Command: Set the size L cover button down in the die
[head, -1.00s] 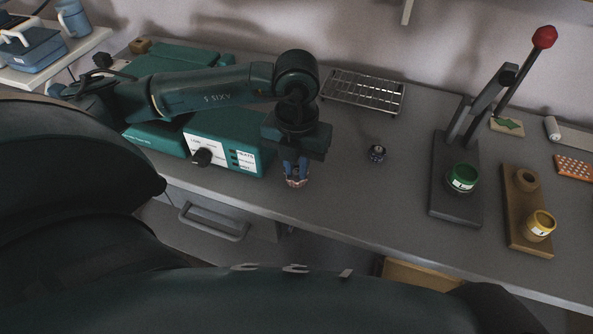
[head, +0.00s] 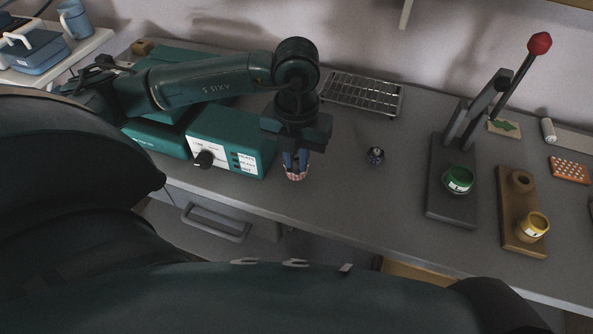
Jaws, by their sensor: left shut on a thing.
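A green die (head: 458,181) with a white label sits on the dark base of the hand press (head: 451,207), well to the right of the gripper. A yellow die (head: 532,228) with a white label sits on a wooden block (head: 518,205) further right. The label letters are too small to read surely. My right gripper is not in view.
A dark patterned button (head: 375,155) lies on the worktop between gripper and press. A wire rack (head: 361,94) lies at the back. The teal machine (head: 232,143) is close on the gripper's left. The press lever with red knob (head: 540,43) rises at back right.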

